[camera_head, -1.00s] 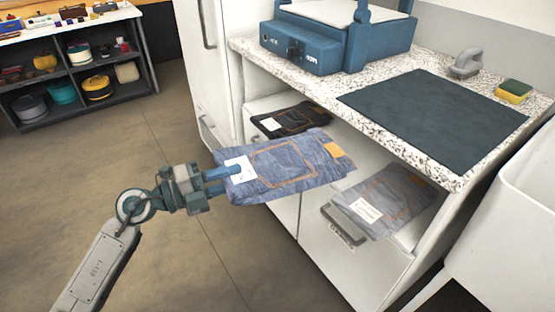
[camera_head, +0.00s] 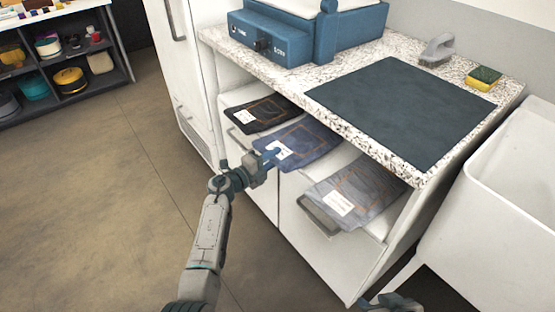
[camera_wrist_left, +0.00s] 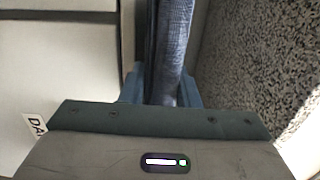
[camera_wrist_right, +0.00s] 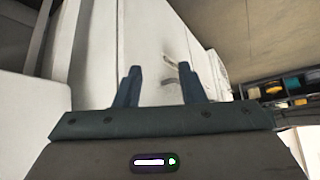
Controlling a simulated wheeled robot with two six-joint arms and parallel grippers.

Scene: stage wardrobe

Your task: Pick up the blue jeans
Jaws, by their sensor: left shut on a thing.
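The folded blue jeans (camera_head: 312,137), with orange stitching and a white tag, are at the open shelf under the counter, between the black and the grey pairs. My left gripper (camera_head: 272,157) is shut on their near edge by the tag. The left wrist view shows the blue cloth (camera_wrist_left: 172,50) between the fingers (camera_wrist_left: 163,88). I cannot tell whether the jeans rest on the shelf. My right gripper (camera_wrist_right: 160,85) is open and empty in the right wrist view; only its tip area shows at the bottom edge of the head view (camera_head: 390,303).
Folded black jeans (camera_head: 262,112) and grey jeans (camera_head: 358,190) lie on the shelf either side. The speckled counter (camera_head: 400,162) overhangs it, carrying a dark mat (camera_head: 400,110) and a blue machine (camera_head: 270,40). A white basin (camera_head: 490,215) stands right.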

